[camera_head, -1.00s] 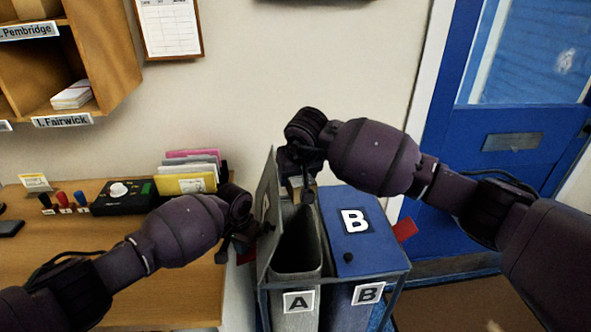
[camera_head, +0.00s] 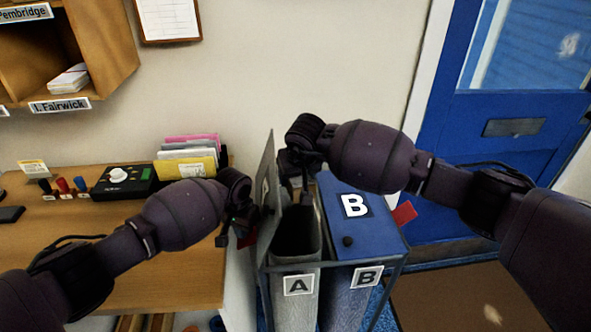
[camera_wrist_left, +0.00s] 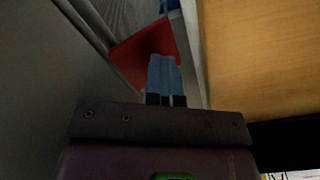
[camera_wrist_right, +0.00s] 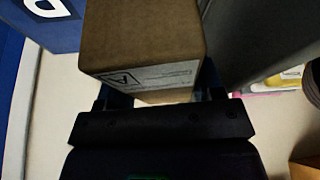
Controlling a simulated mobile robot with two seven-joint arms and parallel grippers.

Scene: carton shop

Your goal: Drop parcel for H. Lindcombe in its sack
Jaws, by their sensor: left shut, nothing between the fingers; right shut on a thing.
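My right gripper (camera_wrist_right: 160,95) is shut on a brown cardboard parcel (camera_wrist_right: 145,35), which shows large in the right wrist view. A white label with a letter A in a frame is on the parcel; the name on it is too small to read. In the head view the right gripper (camera_head: 303,185) is over the back of open sack A (camera_head: 293,262), and the parcel is mostly hidden. Sack A's lid stands raised on the left. Sack B (camera_head: 352,250) is beside it with its blue lid shut. My left gripper (camera_wrist_left: 166,75) is shut and empty, beside the raised lid's outer side.
A wooden desk (camera_head: 130,245) on the left holds a black device (camera_head: 125,183), stamps and a rack of coloured envelopes (camera_head: 188,160). Wooden pigeonholes (camera_head: 110,60) hang above it. A blue door (camera_head: 500,160) is at the right. A red tab (camera_wrist_left: 145,50) lies near the left gripper.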

